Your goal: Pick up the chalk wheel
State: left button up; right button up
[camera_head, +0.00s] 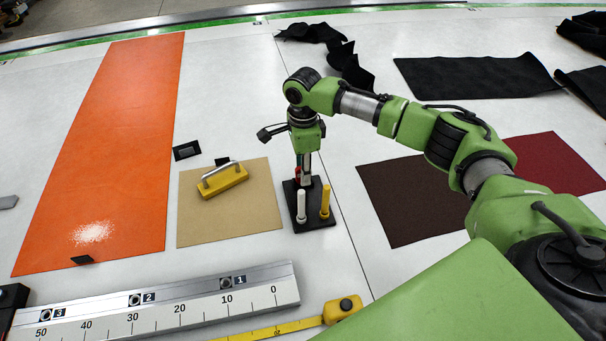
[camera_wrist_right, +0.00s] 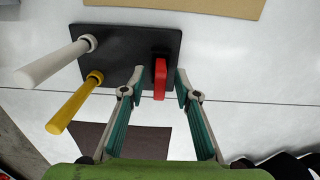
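A small black stand (camera_head: 316,217) stands on the white table, with a white stick (camera_head: 301,206) and a yellow stick (camera_head: 325,201) upright on it. A small red piece (camera_wrist_right: 160,78), which looks like the chalk wheel, is at the stand's back slot. In the head view it is mostly hidden behind my right gripper (camera_head: 304,180). My right gripper points down at the back of the stand. In the right wrist view its two fingers (camera_wrist_right: 158,86) are apart, one on each side of the red piece, with gaps between. My left gripper is not in view.
A long orange sheet (camera_head: 120,130) is farther left. A metal ruler (camera_head: 180,299) and yellow tape measure (camera_head: 341,309) lie in front. A dark brown sheet (camera_head: 405,205) lies right.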

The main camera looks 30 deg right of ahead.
grip_shut()
notch_tip(320, 180, up, 9)
jog(key=shift+r+b, duration=0.1)
jog(key=shift+b, duration=1.15)
jog(key=shift+r, duration=0.45)
